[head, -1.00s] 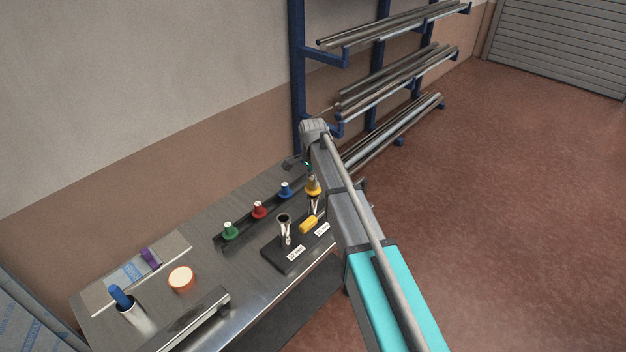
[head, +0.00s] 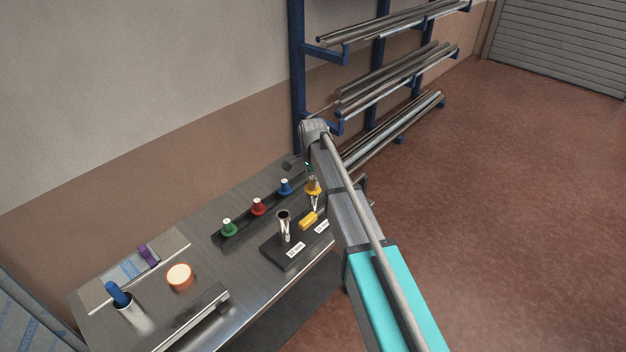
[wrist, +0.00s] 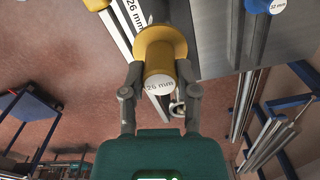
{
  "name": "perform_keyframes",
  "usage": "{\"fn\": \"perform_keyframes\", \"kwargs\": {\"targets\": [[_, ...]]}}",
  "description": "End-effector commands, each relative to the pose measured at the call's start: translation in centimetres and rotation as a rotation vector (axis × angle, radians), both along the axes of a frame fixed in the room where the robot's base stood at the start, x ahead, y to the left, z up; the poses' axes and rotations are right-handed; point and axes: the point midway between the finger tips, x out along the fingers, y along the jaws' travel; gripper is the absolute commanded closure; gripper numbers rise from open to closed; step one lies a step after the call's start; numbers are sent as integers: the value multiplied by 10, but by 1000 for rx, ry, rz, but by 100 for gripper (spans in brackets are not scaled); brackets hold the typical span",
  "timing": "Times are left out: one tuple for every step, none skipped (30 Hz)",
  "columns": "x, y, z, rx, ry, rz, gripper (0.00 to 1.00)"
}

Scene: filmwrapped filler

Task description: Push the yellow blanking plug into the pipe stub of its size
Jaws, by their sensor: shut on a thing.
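The yellow blanking plug (wrist: 160,48) has a grey end face marked 26 mm and a wide yellow flange. My gripper (wrist: 160,78) is shut on its narrow end, one finger on each side. In the head view the yellow plug (head: 313,187) is over the right pipe stub (head: 314,203) of a dark block (head: 276,256), beside the label 26 mm (head: 321,226). Whether it is seated or just above the rim I cannot tell; in the wrist view the plug hides the stub's mouth. The left, wider stub (head: 284,217) is open and empty.
Green (head: 229,228), red (head: 258,207) and blue (head: 285,187) plugs stand in a dark rail behind the block.

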Motion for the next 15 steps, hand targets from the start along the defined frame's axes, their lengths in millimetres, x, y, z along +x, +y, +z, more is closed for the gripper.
{"fn": "perform_keyframes", "kwargs": {"targets": [[0,0,-2,0,0,0,100],[0,0,-2,0,0,0,100],[0,0,-3,0,0,0,100],[0,0,-4,0,0,0,100],[0,0,-4,0,0,0,100],[0,0,-5,0,0,0,100],[0,0,-5,0,0,0,100],[0,0,-6,0,0,0,100],[0,0,-7,0,0,0,100],[0,0,-7,0,0,0,100],[0,0,-8,0,0,0,100],[0,0,-8,0,0,0,100],[0,0,-9,0,0,0,100],[0,0,-9,0,0,0,100],[0,0,-10,0,0,0,100]]}}
